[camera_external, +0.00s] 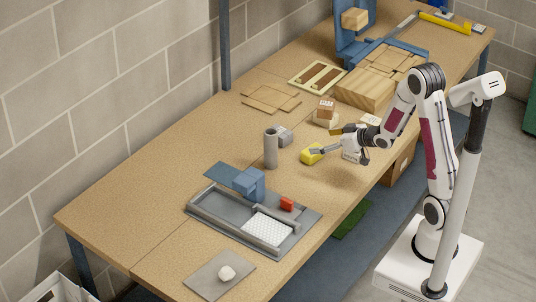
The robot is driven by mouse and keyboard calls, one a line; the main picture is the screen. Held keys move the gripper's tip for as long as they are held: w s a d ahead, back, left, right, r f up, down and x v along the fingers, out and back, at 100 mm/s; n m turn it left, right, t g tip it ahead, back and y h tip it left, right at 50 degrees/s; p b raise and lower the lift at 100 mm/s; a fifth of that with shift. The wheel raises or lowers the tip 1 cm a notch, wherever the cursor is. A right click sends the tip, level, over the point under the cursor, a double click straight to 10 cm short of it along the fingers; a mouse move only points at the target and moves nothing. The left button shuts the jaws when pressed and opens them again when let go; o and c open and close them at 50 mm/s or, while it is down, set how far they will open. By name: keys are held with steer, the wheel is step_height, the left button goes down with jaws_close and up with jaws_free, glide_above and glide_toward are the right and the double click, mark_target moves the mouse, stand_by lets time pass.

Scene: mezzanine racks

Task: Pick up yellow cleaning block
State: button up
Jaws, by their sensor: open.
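The yellow cleaning block (309,156) lies on the tan workbench, just right of a grey upright cylinder. The gripper is open.
The grey cylinder (270,148) and a small grey block (285,135) stand close left and behind. Small boxes (326,110) sit behind. A grey tray (207,205) with a red item (287,203) lies in front. Bare bench (320,190) lies nearer the front edge.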

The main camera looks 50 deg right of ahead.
mark_target(322, 163)
steer(key=shift+f, duration=1.7)
steer(key=shift+f, duration=0.1)
steer(key=shift+w+f, duration=0.1)
steer(key=shift+f, duration=0.3)
steer(key=shift+x, duration=2.35)
steer(key=shift+r, duration=0.1)
steer(key=c, duration=1.2)
